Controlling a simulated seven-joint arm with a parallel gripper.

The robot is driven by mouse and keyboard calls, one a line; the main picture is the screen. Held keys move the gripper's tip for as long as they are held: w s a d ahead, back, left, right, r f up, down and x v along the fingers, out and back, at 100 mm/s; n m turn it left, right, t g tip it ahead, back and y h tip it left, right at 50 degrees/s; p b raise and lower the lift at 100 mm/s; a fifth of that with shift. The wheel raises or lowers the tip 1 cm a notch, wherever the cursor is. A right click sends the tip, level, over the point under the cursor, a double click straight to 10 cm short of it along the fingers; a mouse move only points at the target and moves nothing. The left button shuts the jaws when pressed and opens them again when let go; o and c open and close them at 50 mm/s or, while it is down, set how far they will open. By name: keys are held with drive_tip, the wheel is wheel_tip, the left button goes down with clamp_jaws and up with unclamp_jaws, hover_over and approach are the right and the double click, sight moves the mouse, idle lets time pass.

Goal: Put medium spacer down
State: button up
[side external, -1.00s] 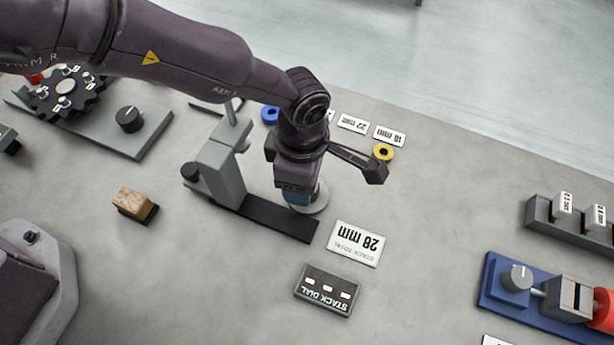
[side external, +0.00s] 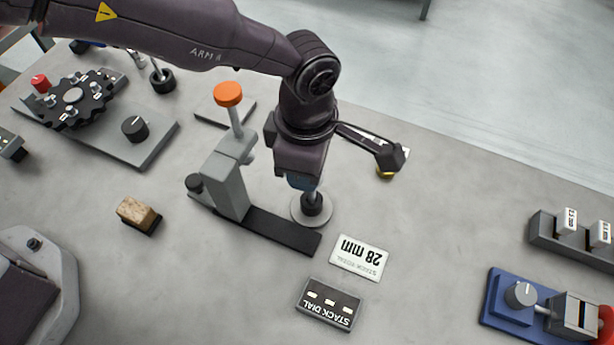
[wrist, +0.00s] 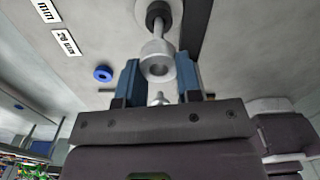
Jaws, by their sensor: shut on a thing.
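My gripper (side external: 302,184) is above a round pale plate (side external: 298,212) at the end of a dark bar. In the wrist view its blue fingers (wrist: 159,82) are closed around a silver cylindrical piece (wrist: 158,52) with a hollow in its near face. I cannot tell for sure that this piece is the medium spacer. A thin rod runs from it to a black collar (side external: 313,206) over the plate. In the side view the fingers hide the held piece.
A grey stand (side external: 222,180) with an orange-topped lever (side external: 228,94) rises left of my gripper. A 28 mm card (side external: 359,258) and the stack dial (side external: 328,304) lie in front. A wooden block (side external: 137,212) sits left.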

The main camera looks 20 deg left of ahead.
wheel_tip(320, 180, up, 12)
drive_tip(key=w+a+f+m, duration=0.2)
drive_tip(key=w+f+m, duration=0.1)
drive_tip(key=w+f, duration=0.25)
drive_tip(key=w+a+f+m, duration=0.3)
drive_tip(key=w+f, duration=0.1)
drive_tip(key=f, duration=0.3)
drive_tip(key=shift+w+d+f, duration=0.1)
drive_tip(key=shift+f, duration=2.3)
drive_tip(key=shift+w+f, duration=0.1)
drive_tip(key=shift+f, duration=2.25)
drive_tip(key=shift+f, duration=0.1)
drive_tip(key=shift+f, duration=0.1)
drive_tip(key=o, duration=1)
